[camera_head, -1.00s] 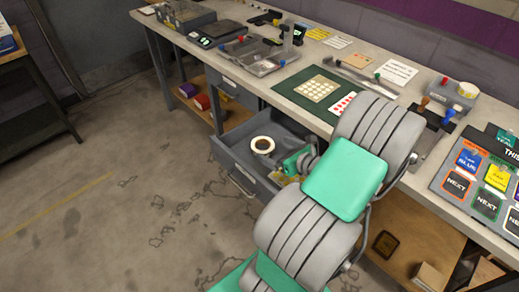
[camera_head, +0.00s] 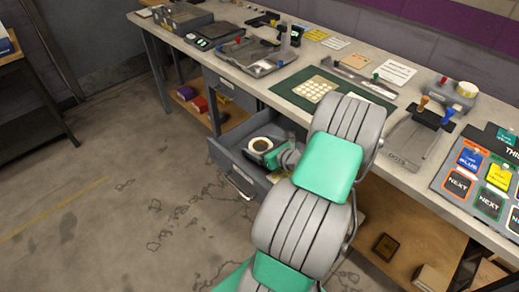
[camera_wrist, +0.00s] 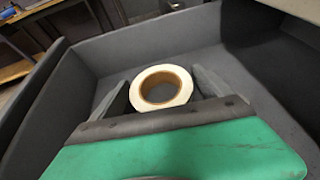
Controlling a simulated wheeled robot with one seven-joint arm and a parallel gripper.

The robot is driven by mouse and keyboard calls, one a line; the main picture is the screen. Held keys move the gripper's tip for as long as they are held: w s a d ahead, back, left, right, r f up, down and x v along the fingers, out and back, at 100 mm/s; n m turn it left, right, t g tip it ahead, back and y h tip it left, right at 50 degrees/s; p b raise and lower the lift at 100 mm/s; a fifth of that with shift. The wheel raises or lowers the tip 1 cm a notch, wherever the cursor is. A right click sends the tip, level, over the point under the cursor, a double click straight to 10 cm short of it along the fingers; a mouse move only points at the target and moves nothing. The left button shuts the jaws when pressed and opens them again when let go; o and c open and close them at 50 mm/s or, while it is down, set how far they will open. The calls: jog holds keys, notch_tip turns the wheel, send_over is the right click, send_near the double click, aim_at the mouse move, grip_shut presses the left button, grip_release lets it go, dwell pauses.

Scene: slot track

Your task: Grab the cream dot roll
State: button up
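The cream dot roll (camera_wrist: 160,71) is a pale ring with a brown core. It lies flat in the open grey drawer (camera_head: 222,157), and the head view shows it near the drawer's far left part (camera_head: 262,138). My gripper (camera_wrist: 163,88) is open over the drawer, with its two dark fingers apart. In the wrist view the roll lies between and slightly beyond the fingers, one on each side. I cannot tell whether either finger touches it. In the head view my gripper (camera_head: 264,152) partly covers the roll.
The drawer's walls rise close around my gripper. Above is the workbench (camera_head: 290,82) with a green mat (camera_head: 282,90), a sheet of cream dots (camera_head: 315,89) and a grey tape dispenser (camera_head: 447,92) holding a pale roll. A lower shelf (camera_head: 420,250) stands at the right.

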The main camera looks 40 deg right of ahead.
jog(key=c, duration=1.1)
